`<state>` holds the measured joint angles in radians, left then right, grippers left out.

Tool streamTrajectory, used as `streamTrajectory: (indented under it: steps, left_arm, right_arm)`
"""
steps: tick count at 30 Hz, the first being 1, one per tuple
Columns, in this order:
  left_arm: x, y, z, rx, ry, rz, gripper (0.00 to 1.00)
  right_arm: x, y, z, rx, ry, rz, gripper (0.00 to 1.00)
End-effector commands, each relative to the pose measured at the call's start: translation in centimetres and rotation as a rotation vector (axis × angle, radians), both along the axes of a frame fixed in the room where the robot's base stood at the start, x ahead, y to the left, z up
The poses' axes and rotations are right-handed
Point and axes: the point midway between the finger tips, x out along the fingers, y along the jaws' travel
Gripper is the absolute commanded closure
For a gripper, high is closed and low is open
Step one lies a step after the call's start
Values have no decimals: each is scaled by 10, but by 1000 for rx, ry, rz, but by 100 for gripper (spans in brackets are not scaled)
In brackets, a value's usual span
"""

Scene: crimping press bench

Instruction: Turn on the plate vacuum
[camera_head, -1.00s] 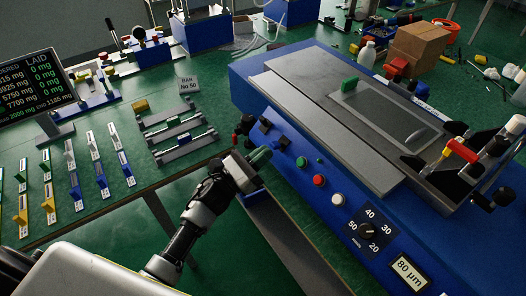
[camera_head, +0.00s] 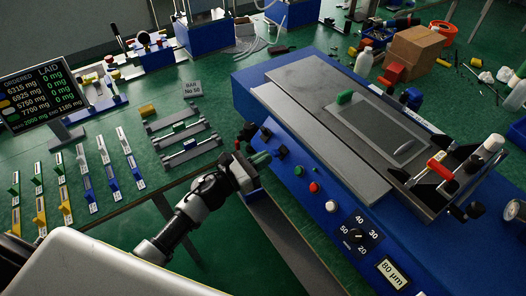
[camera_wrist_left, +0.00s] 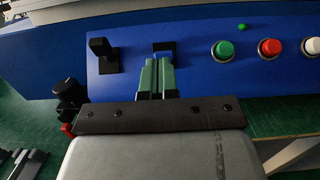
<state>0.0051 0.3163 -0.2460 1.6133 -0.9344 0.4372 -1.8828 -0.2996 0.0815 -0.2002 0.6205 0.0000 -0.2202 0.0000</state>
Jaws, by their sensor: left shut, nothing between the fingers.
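The blue machine (camera_head: 250,88) has a grey flat plate (camera_head: 350,118) on top. Its sloping blue front panel bears two black switches; which one is the plate vacuum I cannot tell. One black switch (camera_head: 266,132) is farther left, and it also shows in the left wrist view (camera_wrist_left: 103,50). The other black switch (camera_head: 281,151) is nearer the buttons. In the left wrist view this second switch (camera_wrist_left: 164,47) lies straight beyond my fingertips. My left gripper (camera_head: 262,158) is shut and empty, its green fingers (camera_wrist_left: 156,76) close to that switch; contact cannot be told.
Right of the switches are a green button (camera_head: 299,170), a red button (camera_head: 314,187), a white button (camera_head: 331,206) and a dial (camera_head: 357,236). Black knobs (camera_head: 247,132) stick out at the machine's left end. A green bench with coloured bars lies left.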

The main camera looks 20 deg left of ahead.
Motion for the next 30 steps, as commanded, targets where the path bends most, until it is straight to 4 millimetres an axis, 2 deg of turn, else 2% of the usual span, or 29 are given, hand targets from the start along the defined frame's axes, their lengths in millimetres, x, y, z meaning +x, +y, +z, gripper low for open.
streamTrajectory:
  steps: [1, 9, 30]
  left_arm:
    - [0, 0, 11, 21, 20, -2, 100]
    - [1, -1, 12, 85, 104, -2, 100]
    - [2, -2, 13, 124, 161, 0, 100]
  right_arm:
    - [0, 0, 17, 0, 0, 0, 58]
    - [0, 0, 38, 0, 0, 0, 58]
    - [-1, 1, 51, 1, 1, -1, 58]
